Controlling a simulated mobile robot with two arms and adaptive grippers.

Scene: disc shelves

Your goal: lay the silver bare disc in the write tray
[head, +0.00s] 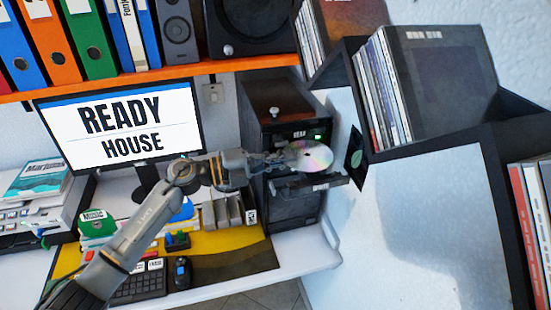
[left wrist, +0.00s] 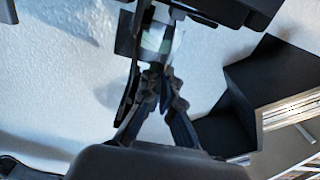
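The silver disc (head: 309,155), with a rainbow sheen, is at the black computer tower (head: 290,210). It appears over the pulled-out tray (head: 338,181), whose front label is too small to read. My left gripper (head: 281,159) reaches in from the left and its fingertips meet the disc's left edge. In the left wrist view the fingers (left wrist: 155,72) come together on a thin pale edge, which looks like the disc seen nearly edge-on. I cannot tell whether the disc touches the tray. My right gripper is not in view.
A monitor (head: 125,125) reads "READY HOUSE". A keyboard (head: 138,285) and mouse (head: 180,272) lie on the desk mat. Grey holders (head: 222,213) stand left of the tower. An orange shelf (head: 235,65) runs above. Black record shelves (head: 490,190) stand at the right.

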